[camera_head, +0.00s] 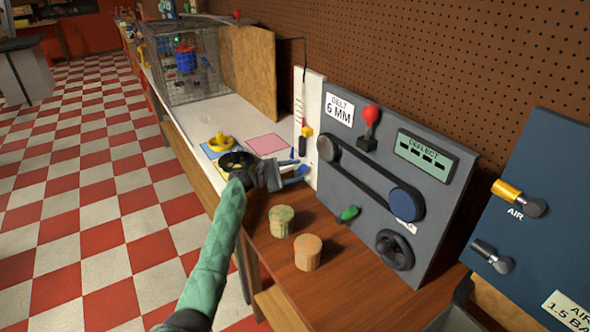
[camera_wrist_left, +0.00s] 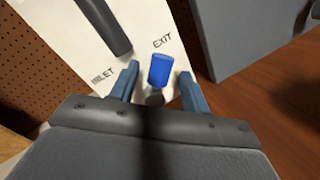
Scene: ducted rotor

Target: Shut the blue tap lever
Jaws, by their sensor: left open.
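The blue tap lever (camera_wrist_left: 159,69) shows in the left wrist view on a white panel (camera_wrist_left: 60,45), just below the word EXIT. My left gripper (camera_wrist_left: 157,82) is open, with one finger on each side of the lever and visible gaps on both sides. In the head view my left gripper (camera_head: 300,174) is at the foot of the white panel (camera_head: 312,92), beside the grey belt board. There I cannot clearly make out the lever, as the gripper is in front of that spot. My right gripper is not in view.
A grey board (camera_head: 350,185) with belt, pulleys and red knob stands right of the white panel. Two round wooden pieces, one greenish (camera_head: 281,221) and one orange (camera_head: 307,252), stand on the bench. A black rotor (camera_head: 236,161) and yellow part (camera_head: 220,142) lie behind my gripper.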

